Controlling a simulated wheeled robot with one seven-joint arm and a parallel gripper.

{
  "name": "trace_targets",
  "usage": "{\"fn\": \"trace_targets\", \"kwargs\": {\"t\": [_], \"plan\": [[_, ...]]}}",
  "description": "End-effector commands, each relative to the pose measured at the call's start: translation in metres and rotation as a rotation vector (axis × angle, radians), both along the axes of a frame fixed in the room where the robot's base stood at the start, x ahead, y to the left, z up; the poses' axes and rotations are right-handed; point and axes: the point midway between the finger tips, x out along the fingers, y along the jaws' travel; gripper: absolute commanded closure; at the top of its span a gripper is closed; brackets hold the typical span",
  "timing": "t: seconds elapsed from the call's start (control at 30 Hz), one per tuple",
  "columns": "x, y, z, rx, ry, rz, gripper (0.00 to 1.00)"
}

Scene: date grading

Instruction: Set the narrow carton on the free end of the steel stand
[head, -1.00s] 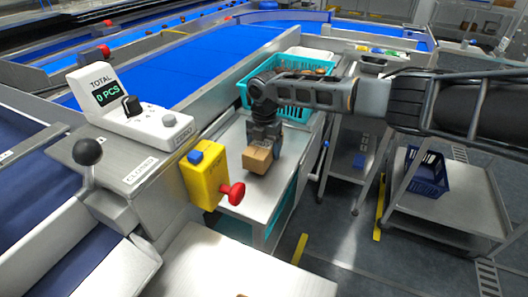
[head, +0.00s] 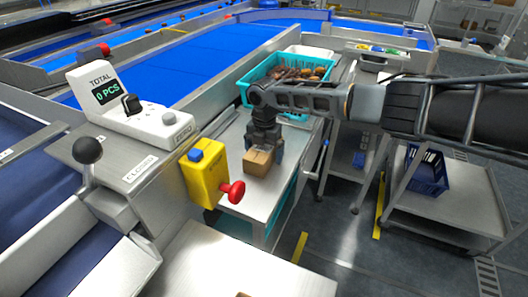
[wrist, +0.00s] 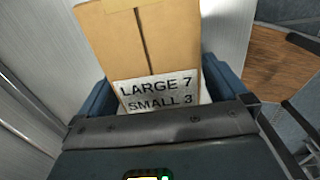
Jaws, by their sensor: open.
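The narrow carton (head: 258,161) is a small brown box. It appears to stand upright on the near, bare end of the steel stand (head: 262,198). My gripper (head: 264,150) points down over it and is open, with its fingers on either side of the carton. In the wrist view, the carton (wrist: 150,45) sits between the two blue fingers (wrist: 155,95), with tape on top and a white label reading "LARGE 7 SMALL 3". The carton's underside is hidden.
A teal crate (head: 246,97) of dates stands at the far end of the stand. A yellow box (head: 203,178) with a red knob (head: 236,191) juts out left of the carton. A trolley (head: 440,212) with a blue basket (head: 428,180) is at right.

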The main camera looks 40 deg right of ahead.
Motion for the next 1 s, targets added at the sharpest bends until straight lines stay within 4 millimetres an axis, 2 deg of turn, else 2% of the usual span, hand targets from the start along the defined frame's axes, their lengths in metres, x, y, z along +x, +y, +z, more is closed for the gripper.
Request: {"fn": "trace_targets", "kwargs": {"t": [0.17,0.7,0.83,1.0], "plan": [[0.001,-0.001,0.008,-0.001,-0.001,0.001,0.0],[0.001,0.0,0.107,-0.002,-0.002,0.002,0.0],[0.0,0.0,0.118,-0.001,0.0,0.001,0.0],[0.0,0.0,0.123,0.0,0.0,0.0,0.0]]}}
